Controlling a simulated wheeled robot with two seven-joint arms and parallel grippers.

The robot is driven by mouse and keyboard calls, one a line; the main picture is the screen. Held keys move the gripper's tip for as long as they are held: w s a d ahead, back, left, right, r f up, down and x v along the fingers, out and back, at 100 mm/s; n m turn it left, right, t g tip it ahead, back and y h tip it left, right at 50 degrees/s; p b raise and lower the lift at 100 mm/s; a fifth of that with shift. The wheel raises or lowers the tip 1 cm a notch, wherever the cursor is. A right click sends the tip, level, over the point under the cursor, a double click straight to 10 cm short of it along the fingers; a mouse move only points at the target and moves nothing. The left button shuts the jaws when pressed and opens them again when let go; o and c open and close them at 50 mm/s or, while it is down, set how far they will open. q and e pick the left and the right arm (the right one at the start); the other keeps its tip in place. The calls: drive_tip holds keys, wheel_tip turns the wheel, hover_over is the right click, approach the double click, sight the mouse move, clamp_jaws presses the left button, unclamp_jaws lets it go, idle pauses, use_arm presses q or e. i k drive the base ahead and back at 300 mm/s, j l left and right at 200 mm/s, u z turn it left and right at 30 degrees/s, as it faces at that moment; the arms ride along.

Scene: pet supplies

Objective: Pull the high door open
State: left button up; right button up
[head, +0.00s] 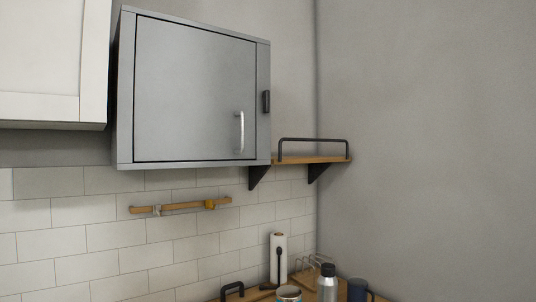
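A grey wall cabinet (125,90) hangs high on the tiled wall, left of the middle in the head view. Its single flat door (190,85) is shut and sits flush within the frame. A light vertical bar handle (239,132) is on the door's lower right part. A small dark piece (266,102) is fixed at the cabinet's right edge. Neither of my grippers shows in the head view, and nothing touches the handle.
A white cupboard (50,60) hangs left of the cabinet. A wooden shelf (310,159) with a dark rail is to the right. A wooden rail (180,206) is on the tiles below. A paper roll (279,255), bottle (327,283) and mugs stand on the counter.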

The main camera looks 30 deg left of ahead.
sight(194, 96)
drive_tip(key=u, duration=1.35)
